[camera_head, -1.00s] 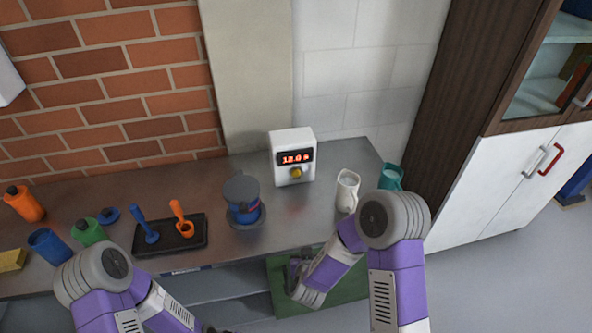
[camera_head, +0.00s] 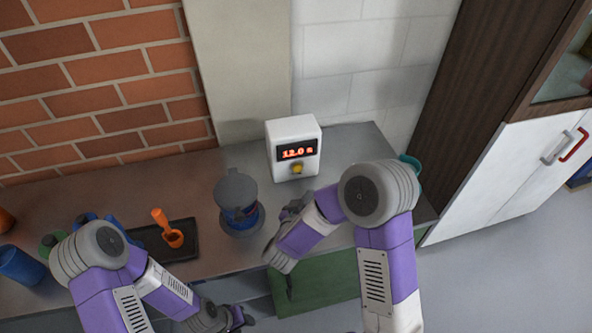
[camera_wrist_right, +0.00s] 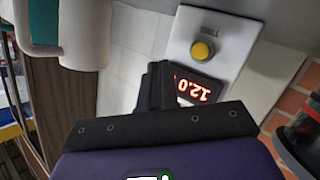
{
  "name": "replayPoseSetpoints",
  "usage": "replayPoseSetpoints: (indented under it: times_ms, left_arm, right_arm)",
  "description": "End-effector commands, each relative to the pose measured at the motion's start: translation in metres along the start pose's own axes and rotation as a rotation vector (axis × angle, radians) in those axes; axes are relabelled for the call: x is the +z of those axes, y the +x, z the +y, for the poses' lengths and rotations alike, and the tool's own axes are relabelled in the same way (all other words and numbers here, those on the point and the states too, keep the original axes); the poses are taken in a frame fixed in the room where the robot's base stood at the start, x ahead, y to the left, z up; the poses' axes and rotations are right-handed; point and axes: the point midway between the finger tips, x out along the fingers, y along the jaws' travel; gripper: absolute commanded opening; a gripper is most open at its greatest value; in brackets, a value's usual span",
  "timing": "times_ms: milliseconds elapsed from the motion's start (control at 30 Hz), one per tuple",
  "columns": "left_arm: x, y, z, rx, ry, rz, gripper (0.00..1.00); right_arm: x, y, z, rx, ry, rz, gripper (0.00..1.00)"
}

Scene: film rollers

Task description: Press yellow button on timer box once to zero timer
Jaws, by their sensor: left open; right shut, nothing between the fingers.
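The white timer box (camera_head: 294,149) stands upright on the steel counter against the wall. Its red display (camera_head: 297,152) reads 12.0 s, and the yellow button (camera_head: 297,169) sits below the display. In the right wrist view the box appears upside down, with the yellow button (camera_wrist_right: 202,51) above the display (camera_wrist_right: 197,88). My right gripper (camera_head: 299,203) is shut and empty, in front of the box and apart from the button. Its dark fingers (camera_wrist_right: 155,86) partly cover the display in the wrist view. My left gripper (camera_head: 236,318) is open, low in front of the counter.
A blue and grey container (camera_head: 238,203) stands left of my right gripper. A dark tray (camera_head: 170,245) with an orange scoop (camera_head: 165,228) lies further left. A white mug (camera_wrist_right: 75,35) and a teal cup (camera_head: 411,163) stand to the right of the box.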

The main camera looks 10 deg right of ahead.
Motion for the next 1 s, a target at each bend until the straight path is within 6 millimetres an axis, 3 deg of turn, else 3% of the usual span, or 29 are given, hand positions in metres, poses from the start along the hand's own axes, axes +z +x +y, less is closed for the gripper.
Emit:
replayPoseSetpoints:
  times_ms: [100,267,733,1000]
  left_arm:
    - [-0.001,0.021,-0.008,0.000,0.000,0.000,0.43]
    - [-0.002,0.029,-0.011,0.000,0.000,0.001,0.43]
    - [-0.002,0.028,-0.010,0.000,0.000,0.001,0.43]
    - [-0.002,0.029,-0.011,0.000,0.000,0.001,0.43]
  right_arm:
    - [0.019,0.005,-0.009,-0.001,0.000,0.000,0.00]
    - [0.028,0.008,-0.013,-0.001,0.001,0.000,0.00]
    - [0.025,0.011,-0.015,0.000,0.002,0.000,0.00]
    - [0.011,0.035,-0.028,0.001,0.004,0.000,0.00]
